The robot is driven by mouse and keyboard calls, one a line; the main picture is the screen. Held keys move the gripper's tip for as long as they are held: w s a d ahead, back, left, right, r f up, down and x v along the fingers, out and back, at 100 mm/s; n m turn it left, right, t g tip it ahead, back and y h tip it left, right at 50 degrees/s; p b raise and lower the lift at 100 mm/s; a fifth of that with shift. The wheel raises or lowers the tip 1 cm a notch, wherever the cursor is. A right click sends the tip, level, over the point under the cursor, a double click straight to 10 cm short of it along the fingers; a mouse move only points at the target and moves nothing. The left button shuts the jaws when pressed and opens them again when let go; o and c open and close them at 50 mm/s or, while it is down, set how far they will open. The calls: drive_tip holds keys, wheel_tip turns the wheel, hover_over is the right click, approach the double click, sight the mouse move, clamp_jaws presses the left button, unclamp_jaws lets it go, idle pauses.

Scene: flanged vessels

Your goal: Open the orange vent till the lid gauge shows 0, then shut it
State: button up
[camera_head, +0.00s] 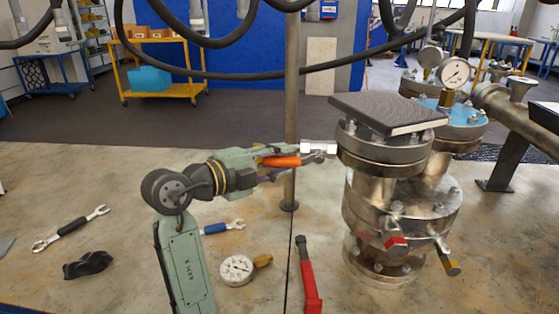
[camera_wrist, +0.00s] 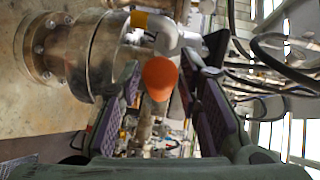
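The orange vent handle (camera_head: 281,161) points left from a silver fitting (camera_head: 318,148) on the front vessel's upper flange (camera_head: 385,153). In the wrist view the orange end (camera_wrist: 160,78) faces me between my fingers. My gripper (camera_head: 272,168) is around the handle, with a finger on each side and gaps showing in the wrist view, so it looks open. A round white gauge (camera_head: 453,72) stands upright above the blue-topped rear vessel (camera_head: 462,130); its needle is too small to read. A dark slab (camera_head: 388,111) lies on the front vessel's lid and hides its top.
A loose gauge (camera_head: 237,269), a red-handled tool (camera_head: 308,280), wrenches (camera_head: 72,228) and a black cloth-like item (camera_head: 88,264) lie on the bench. A post (camera_head: 291,110) stands behind my gripper. Black hoses hang overhead.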

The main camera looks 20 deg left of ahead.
clamp_jaws()
idle(0.6)
